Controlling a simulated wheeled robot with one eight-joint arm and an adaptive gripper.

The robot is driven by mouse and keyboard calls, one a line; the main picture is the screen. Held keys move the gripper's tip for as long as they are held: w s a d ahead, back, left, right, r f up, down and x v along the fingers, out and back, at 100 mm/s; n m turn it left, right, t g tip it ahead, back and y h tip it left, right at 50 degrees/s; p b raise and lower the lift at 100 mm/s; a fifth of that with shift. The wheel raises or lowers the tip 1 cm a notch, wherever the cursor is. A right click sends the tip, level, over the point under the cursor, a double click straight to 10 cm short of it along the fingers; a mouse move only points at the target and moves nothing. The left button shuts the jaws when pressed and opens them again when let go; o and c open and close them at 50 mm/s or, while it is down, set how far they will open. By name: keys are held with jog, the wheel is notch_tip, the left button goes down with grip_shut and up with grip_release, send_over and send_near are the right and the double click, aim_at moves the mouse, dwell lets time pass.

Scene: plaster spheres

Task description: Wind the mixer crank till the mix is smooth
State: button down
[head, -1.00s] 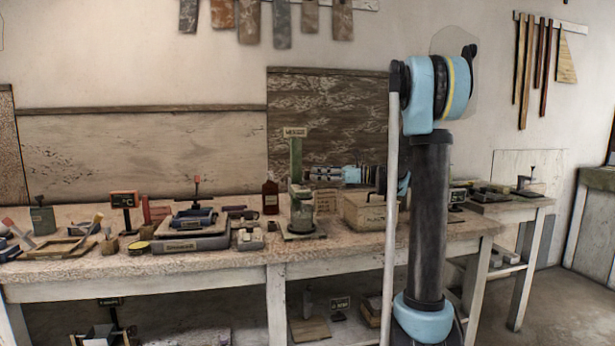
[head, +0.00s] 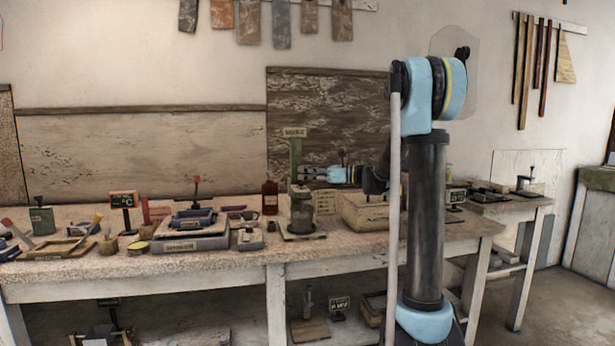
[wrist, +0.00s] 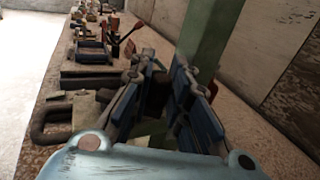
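The mixer stands on the long bench, with a grey-green pot (head: 302,212) on a base plate and an upright green post (head: 295,160) topped by a small label. My gripper (head: 303,174) is at the post's right side, above the pot, reaching in from the right. In the wrist view the two dark blue-padded fingers of my gripper (wrist: 161,64) stand apart, and the green post (wrist: 205,40) rises just beyond their tips. Something dark shows low between the fingers; I cannot tell whether it is the crank. The mix inside the pot is hidden.
A wooden box (head: 364,214) stands right of the mixer under my arm.

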jog(key=shift+w, duration=0.15)
jog(key=shift+w+a+n+g, duration=0.2)
jog(key=shift+n+g, duration=0.4)
jog(key=shift+g, duration=0.4)
jog(key=shift+a+r+n+g, duration=0.1)
jog(key=shift+a+n+g, duration=0.35)
jog(key=shift+n+g, duration=0.6)
jog(key=c, duration=1.8)
grip_release()
jog(key=shift+d, duration=0.15)
jog(key=shift+w+d, duration=0.25)
jog(key=shift+d, duration=1.7)
jog(key=shift+w+d, duration=0.2)
jog(key=shift+d, duration=1.75)
